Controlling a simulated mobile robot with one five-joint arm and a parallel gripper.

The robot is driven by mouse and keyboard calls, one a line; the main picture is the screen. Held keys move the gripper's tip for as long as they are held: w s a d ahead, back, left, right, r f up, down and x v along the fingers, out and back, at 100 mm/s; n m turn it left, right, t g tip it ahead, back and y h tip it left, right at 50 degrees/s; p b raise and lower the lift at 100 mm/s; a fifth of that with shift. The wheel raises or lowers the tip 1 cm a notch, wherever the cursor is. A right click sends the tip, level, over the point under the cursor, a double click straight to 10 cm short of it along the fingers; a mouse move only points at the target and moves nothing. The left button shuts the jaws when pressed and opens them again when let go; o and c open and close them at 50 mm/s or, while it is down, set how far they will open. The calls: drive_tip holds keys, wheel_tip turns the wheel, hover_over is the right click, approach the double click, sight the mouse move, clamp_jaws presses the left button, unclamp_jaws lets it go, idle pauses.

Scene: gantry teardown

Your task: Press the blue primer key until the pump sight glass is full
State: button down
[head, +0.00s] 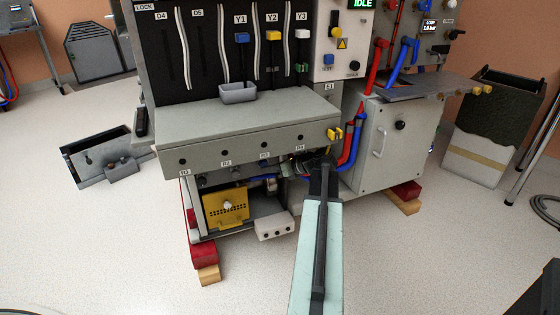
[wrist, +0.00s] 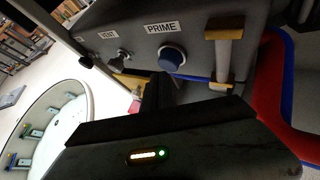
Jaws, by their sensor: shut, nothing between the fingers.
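The blue primer key (wrist: 172,57) is a round blue button in a pale collar, under a PRIME label on a dark grey panel in the wrist view. My gripper (wrist: 160,88) is shut and empty, its dark fingertips just below the key in the picture. I cannot tell whether they touch it. In the head view my arm reaches to the underside of the grey bench front, and the key cannot be made out there.
A VENT label (wrist: 107,34) and a small knob sit left of the key. A yellow-ended post (wrist: 223,55) stands close on the right, with red and blue hoses (head: 350,150) beyond. The grey bench (head: 240,120) overhangs the arm's end. Floor at the front is mostly clear.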

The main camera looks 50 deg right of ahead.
drive_tip(key=shift+w+d, duration=0.35)
drive_tip(key=shift+w, duration=0.3)
idle(0.7)
drive_tip(key=shift+s+a, duration=0.3)
drive_tip(key=shift+s, duration=0.25)
drive_tip(key=shift+s+a, duration=0.25)
drive_tip(key=shift+s, duration=0.3)
drive_tip(key=s+a, duration=0.2)
drive_tip(key=s, duration=0.3)
drive_tip(key=shift+s+a, duration=0.15)
drive_tip(key=shift+a, duration=0.25)
